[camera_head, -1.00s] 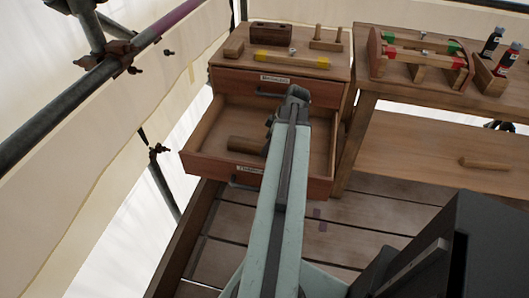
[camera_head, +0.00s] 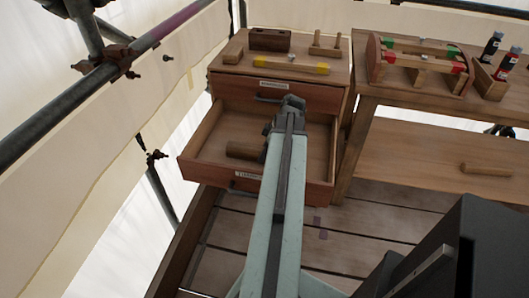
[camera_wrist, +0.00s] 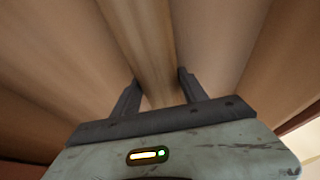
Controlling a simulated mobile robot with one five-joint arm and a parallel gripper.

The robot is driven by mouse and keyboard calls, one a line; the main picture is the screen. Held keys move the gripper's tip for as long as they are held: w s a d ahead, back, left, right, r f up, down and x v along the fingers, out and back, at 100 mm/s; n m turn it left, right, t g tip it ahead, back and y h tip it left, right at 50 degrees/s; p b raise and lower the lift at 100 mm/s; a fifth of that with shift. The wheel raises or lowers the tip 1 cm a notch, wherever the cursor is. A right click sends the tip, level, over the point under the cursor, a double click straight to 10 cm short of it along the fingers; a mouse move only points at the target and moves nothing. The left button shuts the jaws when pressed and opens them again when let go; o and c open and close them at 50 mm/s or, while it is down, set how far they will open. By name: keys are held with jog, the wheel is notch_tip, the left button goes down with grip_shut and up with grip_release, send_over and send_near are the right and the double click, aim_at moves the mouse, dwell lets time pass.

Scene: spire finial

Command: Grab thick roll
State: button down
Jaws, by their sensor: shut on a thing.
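A thick wooden roll (camera_head: 244,150) lies in the open lower drawer (camera_head: 207,132) of the wooden cabinet, its right end hidden behind my arm. In the wrist view, the roll (camera_wrist: 147,50) runs between the two dark fingers of my gripper (camera_wrist: 158,82), which is shut on it. In the head view my gripper's fingers are hidden by the arm, whose end is over the drawer. The drawer front carries a small label whose text I cannot read clearly.
The cabinet top holds a dark block (camera_head: 270,40), a yellow-ended bar (camera_head: 290,64) and a small pegged piece (camera_head: 326,46). A workbench to the right holds a wooden frame (camera_head: 422,62) and bottles (camera_head: 491,46). A loose wooden piece (camera_head: 486,169) lies on its lower shelf. Scaffold poles stand left.

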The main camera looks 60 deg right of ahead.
notch_tip(320, 180, up, 10)
jog(key=p, duration=0.9)
